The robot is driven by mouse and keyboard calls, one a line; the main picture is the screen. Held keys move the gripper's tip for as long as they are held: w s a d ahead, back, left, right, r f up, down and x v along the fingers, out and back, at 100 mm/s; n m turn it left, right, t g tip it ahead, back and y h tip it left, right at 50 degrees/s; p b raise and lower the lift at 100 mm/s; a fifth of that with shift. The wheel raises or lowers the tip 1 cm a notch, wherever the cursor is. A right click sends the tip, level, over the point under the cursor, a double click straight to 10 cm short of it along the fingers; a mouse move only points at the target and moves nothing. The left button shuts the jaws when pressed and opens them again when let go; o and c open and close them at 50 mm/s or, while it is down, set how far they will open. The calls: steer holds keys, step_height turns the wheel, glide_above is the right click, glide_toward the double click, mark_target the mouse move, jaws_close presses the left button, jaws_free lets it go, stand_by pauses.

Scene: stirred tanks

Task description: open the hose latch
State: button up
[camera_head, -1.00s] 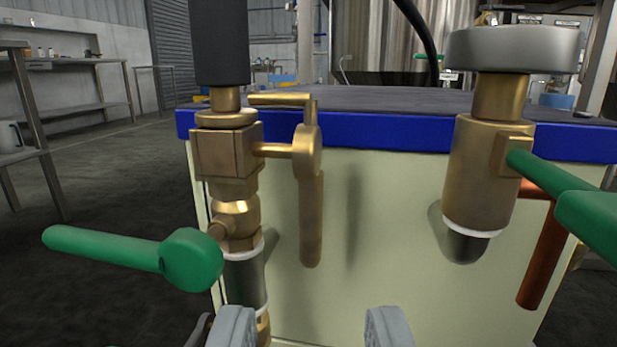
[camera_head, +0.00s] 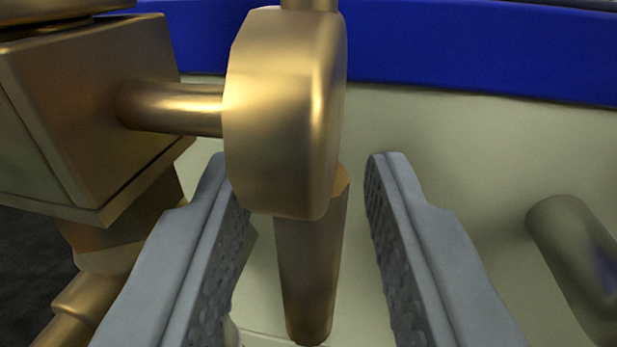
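The brass latch (camera_head: 283,115) fills the upper middle of the view, with a thick rounded hub and a handle (camera_head: 308,265) hanging straight down from it. A short brass pin (camera_head: 180,108) joins the hub to the brass block (camera_head: 85,110) of the hose fitting at left. My gripper (camera_head: 298,180) is open. Its grey fingers stand on either side of the hanging handle, and I see a gap on both sides. The hose itself is out of view.
A cream panel (camera_head: 460,140) with a blue top edge (camera_head: 480,50) stands close behind the latch. A dull cylindrical part (camera_head: 580,255) lies at the right edge, beyond the right finger. The brass fitting crowds the left side.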

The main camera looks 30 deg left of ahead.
jaws_close()
